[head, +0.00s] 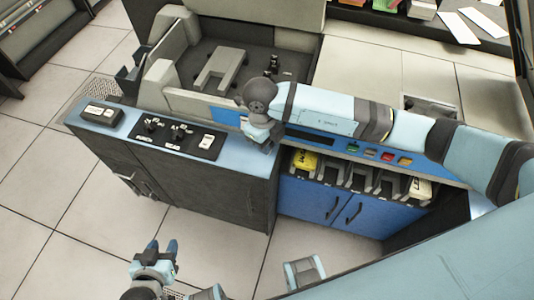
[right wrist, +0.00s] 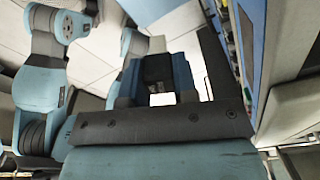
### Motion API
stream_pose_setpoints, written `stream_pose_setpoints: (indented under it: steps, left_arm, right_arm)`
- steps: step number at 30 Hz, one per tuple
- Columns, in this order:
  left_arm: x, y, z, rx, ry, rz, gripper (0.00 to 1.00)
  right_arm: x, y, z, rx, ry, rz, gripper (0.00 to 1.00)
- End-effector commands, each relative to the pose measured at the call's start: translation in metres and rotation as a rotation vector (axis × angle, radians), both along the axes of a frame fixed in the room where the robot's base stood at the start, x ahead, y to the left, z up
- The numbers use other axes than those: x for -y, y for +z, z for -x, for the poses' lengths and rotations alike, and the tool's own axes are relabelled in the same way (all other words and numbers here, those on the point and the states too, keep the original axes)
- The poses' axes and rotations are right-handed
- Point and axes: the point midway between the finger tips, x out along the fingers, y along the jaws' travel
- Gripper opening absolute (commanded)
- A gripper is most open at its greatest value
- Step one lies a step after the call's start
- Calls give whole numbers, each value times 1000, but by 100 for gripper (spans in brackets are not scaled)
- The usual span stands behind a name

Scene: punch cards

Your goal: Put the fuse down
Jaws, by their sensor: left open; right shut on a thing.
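My right gripper (head: 262,140) points down, close over the light blue counter top (head: 225,127) near its front right corner. In the right wrist view the right gripper's fingers (right wrist: 158,85) are shut on a dark block (right wrist: 158,67), which I take to be the fuse. In the head view the fuse is hidden by the gripper and wrist. I cannot tell whether it touches the counter. My left gripper (head: 162,249) is open and empty, low in front of the dark cabinet.
A black panel (head: 172,149) with knobs and a switch lies left of the right gripper. A small black box (head: 96,115) sits at the counter's left end. A blue cabinet (head: 325,205) with a row of slots, one holding a yellow item (head: 304,160), stands at right.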

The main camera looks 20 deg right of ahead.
Motion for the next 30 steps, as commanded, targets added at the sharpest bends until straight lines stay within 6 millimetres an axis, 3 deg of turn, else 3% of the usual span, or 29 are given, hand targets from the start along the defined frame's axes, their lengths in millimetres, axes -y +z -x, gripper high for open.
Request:
stream_pose_setpoints:
  steps: [3,10,16,28,29,30]
  left_arm:
    - [0,0,0,0,0,0,43]
    - [0,0,0,0,0,-1,43]
    - [-1,0,0,0,0,-1,43]
    - [-1,-4,0,-1,1,0,43]
    - [-1,-3,0,-2,1,0,43]
    - [-1,-3,0,-2,1,0,43]
  right_arm:
    - [0,-19,0,-1,0,1,4]
    - [0,-35,0,1,-1,1,4]
    - [0,-64,0,-1,0,1,4]
    - [0,-73,0,1,1,0,4]
    - [0,-73,0,1,0,0,29]
    - [0,-72,0,1,0,0,38]
